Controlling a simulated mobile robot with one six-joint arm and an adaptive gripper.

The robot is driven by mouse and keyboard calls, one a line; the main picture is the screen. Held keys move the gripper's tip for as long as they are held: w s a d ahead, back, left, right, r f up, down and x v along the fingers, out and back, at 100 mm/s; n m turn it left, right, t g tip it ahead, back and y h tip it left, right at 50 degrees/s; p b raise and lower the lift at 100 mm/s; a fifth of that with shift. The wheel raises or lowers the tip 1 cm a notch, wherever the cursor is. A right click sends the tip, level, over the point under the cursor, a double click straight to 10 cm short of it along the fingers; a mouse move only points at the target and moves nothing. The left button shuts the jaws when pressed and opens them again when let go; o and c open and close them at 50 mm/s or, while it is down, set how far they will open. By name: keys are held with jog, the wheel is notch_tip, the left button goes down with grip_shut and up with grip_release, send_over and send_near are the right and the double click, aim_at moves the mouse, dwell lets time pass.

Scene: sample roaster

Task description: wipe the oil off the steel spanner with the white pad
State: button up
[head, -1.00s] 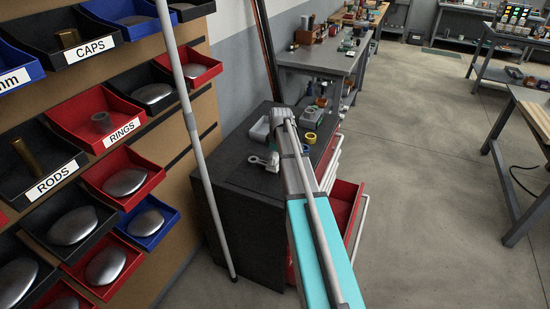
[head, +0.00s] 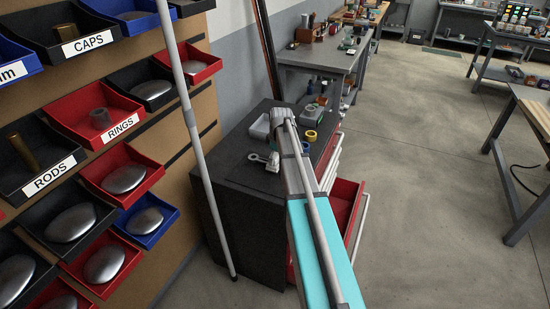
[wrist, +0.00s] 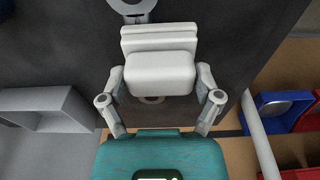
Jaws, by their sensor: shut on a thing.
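The white pad (wrist: 160,68) is a thick, stepped block in the middle of the wrist view. My gripper (wrist: 160,80) is shut on it, one finger at each side. A light grey metal end (wrist: 131,7) at the top of the wrist view looks like part of the steel spanner. A small ring shows just below the pad, perhaps its other end. The pad hides what lies between them, and I cannot tell whether it touches. No oil can be made out. In the head view, a small light grey shape left of my arm is too small to tell.
The dark cabinet top (head: 236,160) bears a grey tray (head: 259,128) and a yellow roll (head: 310,136). The tray also shows in the wrist view (wrist: 45,115). A grey pole (head: 193,130) stands before the bin wall at left. A red drawer (head: 343,200) is open at right.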

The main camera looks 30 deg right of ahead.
jog(key=shift+d, duration=0.1)
jog(key=shift+w+d+r, duration=0.1)
jog(key=shift+w+d, duration=1.15)
jog(key=shift+d, duration=0.2)
jog(key=shift+w+a, duration=0.1)
jog(key=shift+w+a, duration=0.45)
jog(key=shift+w, duration=0.1)
jog(key=shift+s+a, duration=0.1)
jog(key=shift+a, duration=0.05)
jog(key=shift+s+a, duration=1.15)
jog(key=shift+a, duration=0.3)
jog(key=shift+w+a, duration=0.6)
jog(key=shift+w, duration=0.1)
